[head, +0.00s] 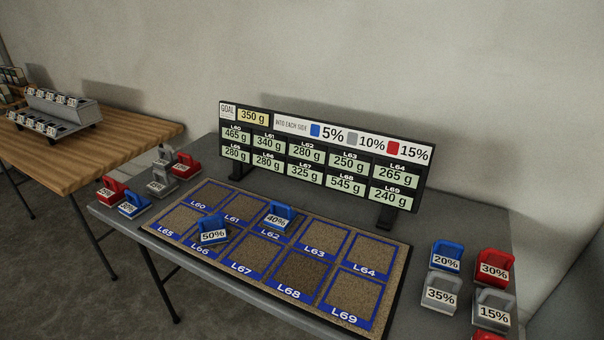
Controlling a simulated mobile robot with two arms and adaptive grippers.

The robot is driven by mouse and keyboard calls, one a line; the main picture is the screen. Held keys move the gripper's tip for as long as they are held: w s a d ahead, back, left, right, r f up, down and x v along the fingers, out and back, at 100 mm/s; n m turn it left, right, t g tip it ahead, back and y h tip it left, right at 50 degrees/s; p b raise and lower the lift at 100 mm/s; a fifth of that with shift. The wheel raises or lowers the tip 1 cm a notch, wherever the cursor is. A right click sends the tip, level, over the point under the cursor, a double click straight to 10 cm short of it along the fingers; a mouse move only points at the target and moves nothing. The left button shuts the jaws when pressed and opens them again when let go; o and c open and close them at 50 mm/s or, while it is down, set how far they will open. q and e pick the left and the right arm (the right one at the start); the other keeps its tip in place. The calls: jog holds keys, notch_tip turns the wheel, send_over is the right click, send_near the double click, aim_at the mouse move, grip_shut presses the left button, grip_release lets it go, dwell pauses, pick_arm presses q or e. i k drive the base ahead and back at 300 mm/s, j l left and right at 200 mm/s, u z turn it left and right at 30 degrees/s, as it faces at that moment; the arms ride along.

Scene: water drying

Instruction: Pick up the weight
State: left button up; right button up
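Several weights with handles and percent labels are in the head view. A blue 50% weight (213,231) stands on cell L66 of the mat (400,262), and a blue 40% weight (279,215) stands on cell L62. At the right are a blue 20% weight (447,256), a red 30% weight (494,265), a grey 35% weight (441,292), a grey 15% weight (495,307) and a red weight (489,335) cut off by the frame. Red, blue and grey weights (134,205) stand at the left, labels hard to read. Neither gripper is in view.
A display board (325,158) stands behind the mat on the grey table (465,212), reading goal 350 g. Its support feet rest behind the mat. A wooden table (95,150) with a grey rack (60,108) is at the left. Cell L68 looks darker than its neighbours.

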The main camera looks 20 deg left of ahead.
aim_at(135, 206)
jog(key=u, duration=1.8)
